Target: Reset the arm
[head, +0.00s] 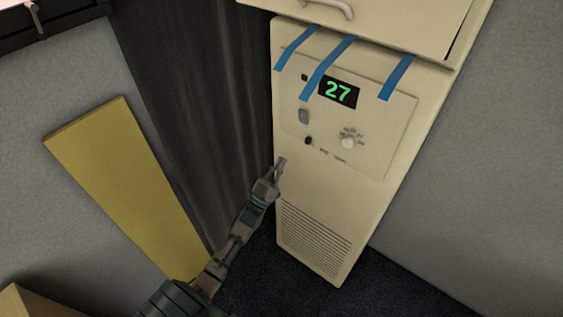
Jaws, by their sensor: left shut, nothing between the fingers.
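My left arm comes in from the bottom left. My left gripper (281,164) is shut and empty. In the picture it overlaps the left edge of a cream cabinet (330,215), below and left of its control panel. I cannot tell whether it touches the cabinet. The panel has a green display (338,92) reading 27, a round knob (347,142), a grey switch (303,116) and a small black button (308,140). My right gripper is not in view.
Blue strips (328,68) hang over the top of the panel. A cream drawer front (385,22) with a handle juts out above. A yellow board (125,185) leans at the left, beside a dark curtain (190,110). Dark carpet (405,290) is clear at the lower right.

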